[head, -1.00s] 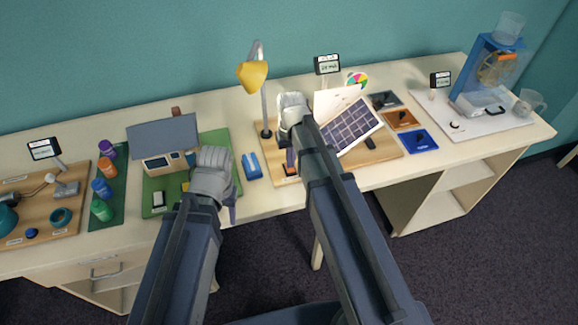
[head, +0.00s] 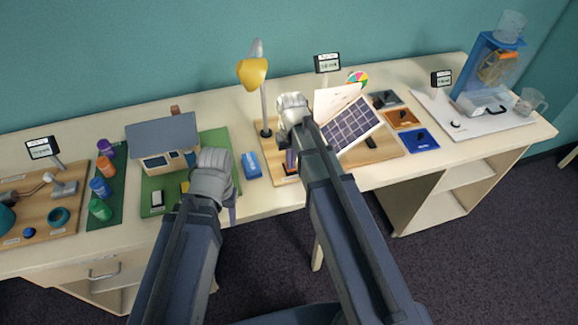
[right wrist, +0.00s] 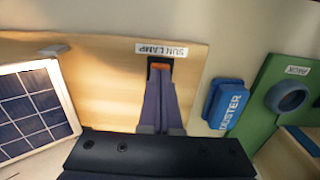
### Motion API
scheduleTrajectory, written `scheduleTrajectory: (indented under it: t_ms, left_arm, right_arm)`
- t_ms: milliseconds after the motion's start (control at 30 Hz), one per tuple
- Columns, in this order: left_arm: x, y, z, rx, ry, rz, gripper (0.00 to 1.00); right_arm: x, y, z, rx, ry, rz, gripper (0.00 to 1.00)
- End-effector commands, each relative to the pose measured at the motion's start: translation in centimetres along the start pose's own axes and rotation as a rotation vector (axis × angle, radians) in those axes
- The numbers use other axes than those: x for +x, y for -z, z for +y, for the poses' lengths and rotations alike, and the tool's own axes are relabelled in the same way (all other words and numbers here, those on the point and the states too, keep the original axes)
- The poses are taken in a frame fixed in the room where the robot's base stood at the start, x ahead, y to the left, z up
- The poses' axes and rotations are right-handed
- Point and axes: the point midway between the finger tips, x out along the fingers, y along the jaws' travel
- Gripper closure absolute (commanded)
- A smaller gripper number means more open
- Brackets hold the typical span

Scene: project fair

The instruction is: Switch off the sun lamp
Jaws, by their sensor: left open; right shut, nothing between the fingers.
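The sun lamp (head: 253,74) has a yellow shade on a thin grey post at the back of a wooden board. I cannot tell whether it is lit. In the right wrist view a white "SUN LAMP" label (right wrist: 161,49) lies on the board, with an orange switch (right wrist: 160,66) beside it, mostly hidden by my fingertips. My right gripper (head: 291,166) is shut and empty, its fingertips at the switch in the right wrist view (right wrist: 160,80). I cannot tell whether they touch it. My left gripper (head: 232,212) is open and empty, by the green board's front edge.
A tilted solar panel (head: 350,127) stands right of my right gripper. A blue duster (head: 251,164) lies to its left. A model house (head: 163,140) stands on a green board (head: 218,143). Several bottles, coloured tiles and a blue machine (head: 488,78) are further off.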

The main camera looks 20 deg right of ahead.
Motion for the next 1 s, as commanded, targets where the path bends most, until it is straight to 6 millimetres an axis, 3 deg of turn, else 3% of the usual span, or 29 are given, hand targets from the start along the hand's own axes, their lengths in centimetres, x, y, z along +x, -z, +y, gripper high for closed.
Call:
scheduleTrajectory:
  t_ms: [567, 1000]
  left_arm:
    - [0.9, 0.1, 0.1, 0.0, 0.0, 0.0, 0.5]
    - [-1.4, -0.1, -0.1, 0.0, 0.0, 0.0, 0.5]
  right_arm:
    - [0.9, 0.0, 0.0, 0.0, 0.0, 0.0, 1.0]
    - [-1.4, 0.0, 0.0, 0.0, 0.0, 0.0, 1.0]
